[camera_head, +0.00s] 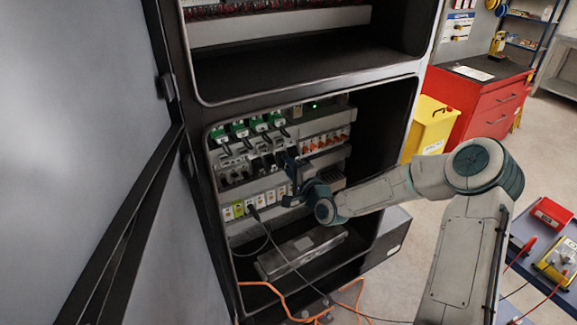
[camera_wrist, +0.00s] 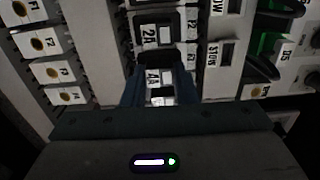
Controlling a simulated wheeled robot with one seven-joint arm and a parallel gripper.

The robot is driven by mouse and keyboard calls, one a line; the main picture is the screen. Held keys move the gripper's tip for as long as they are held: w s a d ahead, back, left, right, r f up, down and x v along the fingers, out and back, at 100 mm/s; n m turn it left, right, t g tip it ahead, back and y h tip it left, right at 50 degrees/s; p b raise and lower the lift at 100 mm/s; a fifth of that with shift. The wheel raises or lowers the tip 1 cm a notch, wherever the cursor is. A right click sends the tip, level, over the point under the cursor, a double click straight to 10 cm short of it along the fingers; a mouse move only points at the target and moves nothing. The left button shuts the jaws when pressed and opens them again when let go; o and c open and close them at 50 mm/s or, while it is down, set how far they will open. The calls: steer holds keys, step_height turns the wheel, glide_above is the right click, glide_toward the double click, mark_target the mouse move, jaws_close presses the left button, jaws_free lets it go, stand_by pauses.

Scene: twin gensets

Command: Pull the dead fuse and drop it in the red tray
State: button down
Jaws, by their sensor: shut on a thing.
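My gripper (camera_head: 291,168) reaches into the open cabinet at the middle device row. In the wrist view its two fingers (camera_wrist: 162,92) are shut on a dark fuse (camera_wrist: 155,78) with a white label that seems to read 4A. The fuse appears in line with its row; I cannot tell whether it is still seated. Another dark fuse marked 2A (camera_wrist: 150,36) sits beside it. In the head view the gripper hides the held fuse. The red tray (camera_head: 551,213) is on the blue cart at the right.
The cabinet door (camera_head: 80,120) stands open at left. Green-topped devices (camera_head: 239,131) and a row with orange parts (camera_head: 325,139) are near the gripper. A black cable hangs below it. A yellow meter (camera_head: 560,262) with red leads lies near the tray.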

steer(key=shift+s+d, duration=0.35)
steer(key=shift+s, duration=0.2)
steer(key=shift+s+d, duration=0.1)
steer(key=shift+s, duration=0.05)
steer(key=shift+v, duration=2.5)
